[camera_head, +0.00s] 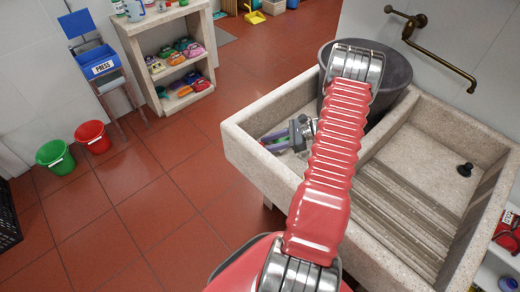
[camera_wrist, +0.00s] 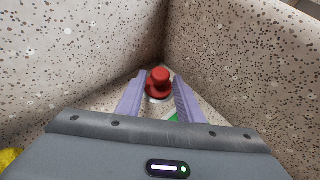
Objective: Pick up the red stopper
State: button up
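The red stopper (camera_wrist: 159,80) stands upright in the wrist view, low in the corner of a speckled stone basin. A pale ring shows under it. My gripper (camera_wrist: 159,92) is open, with its two purple fingers apart on either side of the stopper's near side. I cannot tell whether the fingers touch it. In the head view my gripper (camera_head: 290,138) reaches down into the left basin of the stone washboard (camera_head: 240,150). The stopper is hidden there behind the basin wall and my arm.
Speckled basin walls rise close on both sides of the gripper. A dark tub (camera_head: 398,72) stands at the back of the sink. A black stopper (camera_head: 465,169) is in the right basin.

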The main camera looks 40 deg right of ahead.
jog(key=shift+x, duration=0.95)
jog(key=shift+c, duration=0.4)
jog(key=c, duration=0.7)
